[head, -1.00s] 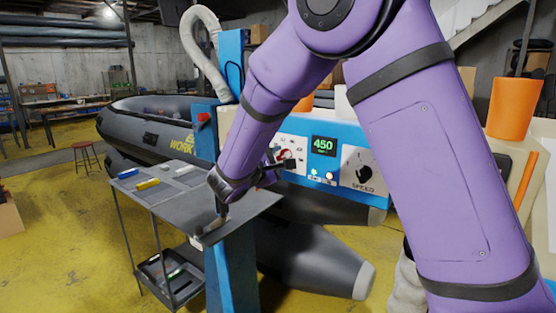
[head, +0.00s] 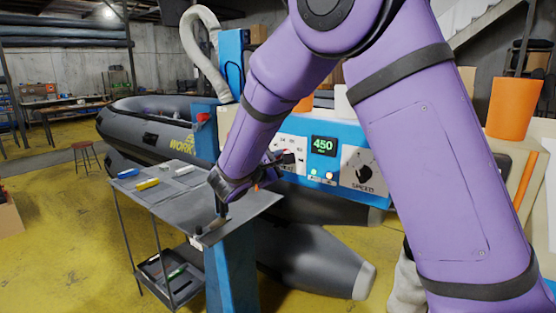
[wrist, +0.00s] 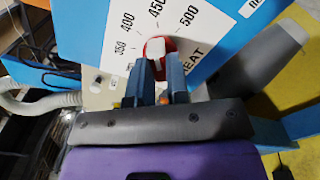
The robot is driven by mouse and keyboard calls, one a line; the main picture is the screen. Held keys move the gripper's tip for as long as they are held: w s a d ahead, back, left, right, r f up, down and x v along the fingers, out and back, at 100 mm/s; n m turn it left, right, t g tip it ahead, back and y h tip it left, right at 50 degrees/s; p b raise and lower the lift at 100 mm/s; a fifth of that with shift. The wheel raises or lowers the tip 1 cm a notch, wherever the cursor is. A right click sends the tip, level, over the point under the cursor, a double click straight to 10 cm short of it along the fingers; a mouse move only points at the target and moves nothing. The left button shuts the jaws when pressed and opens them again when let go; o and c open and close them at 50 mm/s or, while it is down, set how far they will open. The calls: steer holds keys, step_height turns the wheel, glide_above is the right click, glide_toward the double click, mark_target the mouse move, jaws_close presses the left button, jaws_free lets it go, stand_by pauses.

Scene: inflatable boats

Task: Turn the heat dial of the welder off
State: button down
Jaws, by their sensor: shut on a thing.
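The welder's blue and white control panel (head: 322,180) stands at the middle right in the head view, its green display reading 450. In the wrist view the red heat dial (wrist: 168,46) with a white grip bar sits on the white panel face, beside a printed scale showing 350, 400, 450 and 500 and the word HEAT. My gripper (wrist: 159,66) has its two blue-grey fingers on either side of the dial's bar, shut on it. In the head view my gripper (head: 287,160) is at the panel's left part and hides the dial.
A black SPEED knob (head: 364,175) is to the right of the display, with two small lit lamps below the display. A grey worktable (head: 180,192) with coloured markers stands left of the welder. A grey inflatable boat (head: 130,120) lies behind.

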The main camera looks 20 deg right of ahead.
steer(key=n, duration=1.8)
steer(key=shift+n, duration=0.4)
steer(key=n, duration=0.4)
steer(key=shift+n, duration=0.3)
steer(key=n, duration=0.3)
steer(key=shift+n, duration=2.1)
